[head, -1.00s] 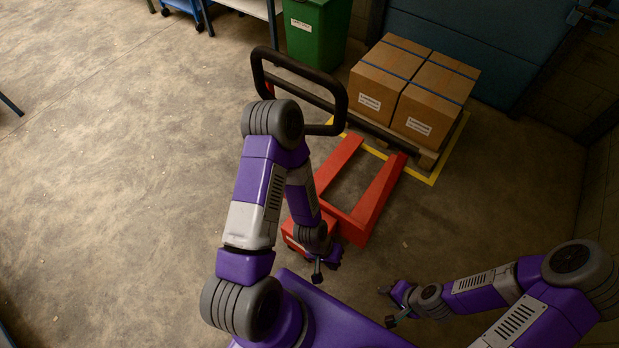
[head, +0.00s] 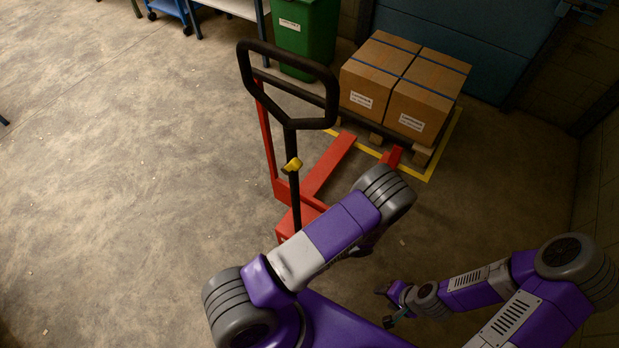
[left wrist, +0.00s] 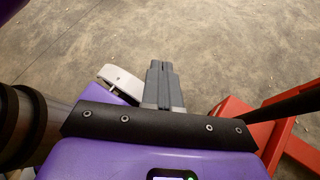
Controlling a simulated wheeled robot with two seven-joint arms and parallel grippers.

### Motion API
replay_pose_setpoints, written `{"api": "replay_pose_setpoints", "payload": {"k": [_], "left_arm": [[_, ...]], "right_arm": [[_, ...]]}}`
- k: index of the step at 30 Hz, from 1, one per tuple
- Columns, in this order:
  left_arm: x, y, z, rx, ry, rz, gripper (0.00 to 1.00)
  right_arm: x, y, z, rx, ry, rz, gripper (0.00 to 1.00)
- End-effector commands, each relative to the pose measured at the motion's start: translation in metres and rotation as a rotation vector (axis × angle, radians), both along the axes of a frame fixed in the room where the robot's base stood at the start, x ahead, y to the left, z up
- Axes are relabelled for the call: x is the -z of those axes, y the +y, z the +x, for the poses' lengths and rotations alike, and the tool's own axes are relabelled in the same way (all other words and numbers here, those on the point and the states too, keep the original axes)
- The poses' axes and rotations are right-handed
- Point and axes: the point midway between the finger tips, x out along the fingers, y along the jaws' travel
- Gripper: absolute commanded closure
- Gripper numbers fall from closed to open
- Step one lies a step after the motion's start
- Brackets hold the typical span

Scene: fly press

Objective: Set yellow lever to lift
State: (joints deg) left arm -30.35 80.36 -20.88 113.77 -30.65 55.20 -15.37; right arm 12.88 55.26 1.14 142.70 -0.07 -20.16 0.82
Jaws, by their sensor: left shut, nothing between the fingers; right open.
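The yellow lever (head: 292,165) sits on the black shaft of the pallet truck's tiller, below the black loop handle (head: 330,92). The red pallet truck (head: 322,178) stands beyond my left arm, which covers part of it. My left gripper is hidden behind its own arm in the head view. In the left wrist view my left gripper (left wrist: 160,68) is shut and empty over bare floor, with a red part of the truck (left wrist: 232,108) and a black bar to its right. My right gripper (head: 384,306) is open at the lower right, apart from the truck.
Two strapped cartons (head: 393,85) stand on a wooden pallet (head: 418,152) inside a yellow floor marking (head: 440,150). A green bin (head: 303,35) and a workbench are at the back. The concrete floor on the left is clear.

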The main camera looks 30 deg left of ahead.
Motion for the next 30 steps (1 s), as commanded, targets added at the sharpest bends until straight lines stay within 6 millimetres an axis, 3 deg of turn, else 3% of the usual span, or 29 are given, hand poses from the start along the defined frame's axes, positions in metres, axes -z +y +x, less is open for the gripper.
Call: {"api": "replay_pose_setpoints", "payload": {"k": [3,6,9,13,18,30], "left_arm": [[-0.039,0.008,0.053,0.274,0.057,0.307,1.0],[-0.083,-0.008,0.092,0.436,0.069,0.569,1.0],[-0.121,-0.036,0.118,0.538,0.05,0.794,1.0],[-0.155,-0.071,0.132,0.601,0.015,0.994,1.0],[-0.171,-0.09,0.135,0.62,-0.007,1.093,1.0],[-0.174,-0.086,0.135,0.617,-0.006,1.093,1.0]], "right_arm": [[0.009,0.0,0.0,0.0,0.0,0.0,0.45],[0.013,0.0,0.0,0.0,0.0,0.0,0.45],[0.017,0.0,0.0,0.0,0.0,0.0,0.45],[0.019,0.0,0.0,0.0,0.0,0.0,0.45],[0.02,0.0,0.0,0.0,0.0,0.0,0.45],[0.02,0.0,0.0,0.0,0.0,0.0,0.45]]}}
